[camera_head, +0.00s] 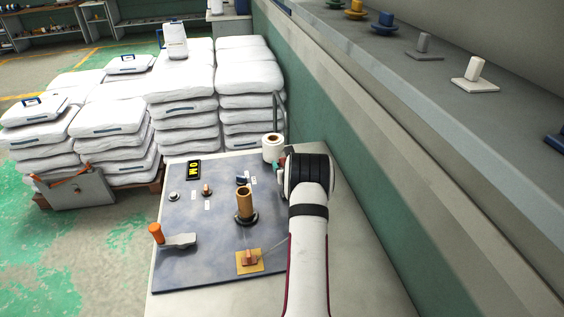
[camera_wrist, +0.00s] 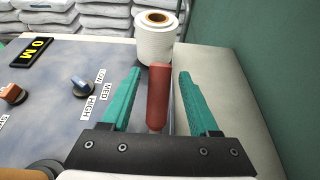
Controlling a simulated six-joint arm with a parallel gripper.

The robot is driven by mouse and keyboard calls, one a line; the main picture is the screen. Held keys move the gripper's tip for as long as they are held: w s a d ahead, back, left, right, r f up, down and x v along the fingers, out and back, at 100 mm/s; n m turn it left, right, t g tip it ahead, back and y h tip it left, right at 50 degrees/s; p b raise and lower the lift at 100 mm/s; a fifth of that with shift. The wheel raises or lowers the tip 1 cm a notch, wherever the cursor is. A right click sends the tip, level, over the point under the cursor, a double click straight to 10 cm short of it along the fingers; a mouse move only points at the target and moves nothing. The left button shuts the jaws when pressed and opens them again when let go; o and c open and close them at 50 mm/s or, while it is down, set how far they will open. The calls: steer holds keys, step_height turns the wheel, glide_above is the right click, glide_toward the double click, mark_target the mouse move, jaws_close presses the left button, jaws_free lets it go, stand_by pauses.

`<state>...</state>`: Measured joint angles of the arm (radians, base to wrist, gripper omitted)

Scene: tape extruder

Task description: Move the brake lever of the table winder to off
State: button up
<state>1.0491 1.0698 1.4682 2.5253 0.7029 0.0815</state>
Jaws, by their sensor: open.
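A red upright handle (camera_wrist: 158,92), which looks like the brake lever, stands between the two teal fingers of my gripper (camera_wrist: 159,73) in the wrist view. The fingers are open, with a visible gap on each side of the handle. The handle's lower end and base are hidden behind the gripper body. In the head view my gripper (camera_head: 281,166) is at the right edge of the winder's grey-blue panel (camera_head: 205,230), mostly covered by my own wrist. I cannot make out the red handle clearly there, nor any on or off marking beside it.
A white roll (camera_head: 273,148) stands just beyond my gripper. The panel carries an orange-handled crank (camera_head: 178,240), a brown cylinder (camera_head: 244,203), a blue knob (camera_wrist: 83,86) by LOW, MED and HIGH labels, and a display (camera_wrist: 32,52). A green wall (camera_wrist: 248,60) is close on the right.

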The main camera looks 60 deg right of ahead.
steer(key=shift+x, duration=1.5)
jaws_close()
